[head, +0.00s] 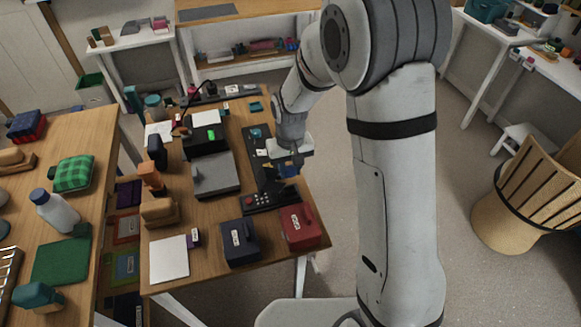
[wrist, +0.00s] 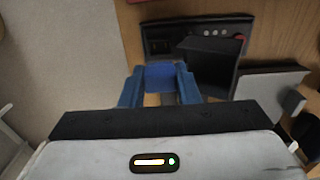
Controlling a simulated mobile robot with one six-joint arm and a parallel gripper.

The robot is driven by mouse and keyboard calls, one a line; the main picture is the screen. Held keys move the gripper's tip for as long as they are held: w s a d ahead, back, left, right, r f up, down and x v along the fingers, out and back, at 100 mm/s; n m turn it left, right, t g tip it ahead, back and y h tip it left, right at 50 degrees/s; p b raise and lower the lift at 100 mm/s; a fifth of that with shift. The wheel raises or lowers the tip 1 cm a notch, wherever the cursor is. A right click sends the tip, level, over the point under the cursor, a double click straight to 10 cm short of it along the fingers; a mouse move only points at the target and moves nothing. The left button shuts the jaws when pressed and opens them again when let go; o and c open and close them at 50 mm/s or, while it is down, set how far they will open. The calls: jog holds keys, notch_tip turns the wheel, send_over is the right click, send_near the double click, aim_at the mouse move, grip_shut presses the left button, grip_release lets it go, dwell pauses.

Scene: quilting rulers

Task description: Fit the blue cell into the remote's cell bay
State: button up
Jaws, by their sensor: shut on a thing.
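My gripper (head: 288,166) is low over the right side of the wooden table. In the wrist view its two blue fingers (wrist: 160,76) are shut on the blue cell (wrist: 161,79), a small blue block. The dark remote (head: 260,202) lies on the table just below and in front of the gripper in the head view. In the wrist view the remote (wrist: 193,28) is at the top, beyond the fingers, with small round buttons and a dark square recess. The cell appears apart from the remote. A dark raised panel or box (wrist: 208,62) stands beside the right finger and hides part of the remote.
A red box (head: 300,226) and a navy box (head: 240,245) stand at the table's near edge. A grey box (head: 214,175) is left of the gripper. A white sheet (head: 169,260) lies near left. Bare wood shows between the grey and navy boxes.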

jog(key=b, duration=0.4)
send_over(290, 192)
notch_tip(290, 192, down, 5)
jog(key=shift+w+f, duration=0.15)
jog(key=shift+r, duration=0.2)
jog(key=shift+f, duration=0.9)
dwell(0.4)
jog(key=o, duration=0.5)
jog(key=o, duration=0.5)
jog(key=shift+d, duration=0.1)
jog(key=shift+o, duration=0.2)
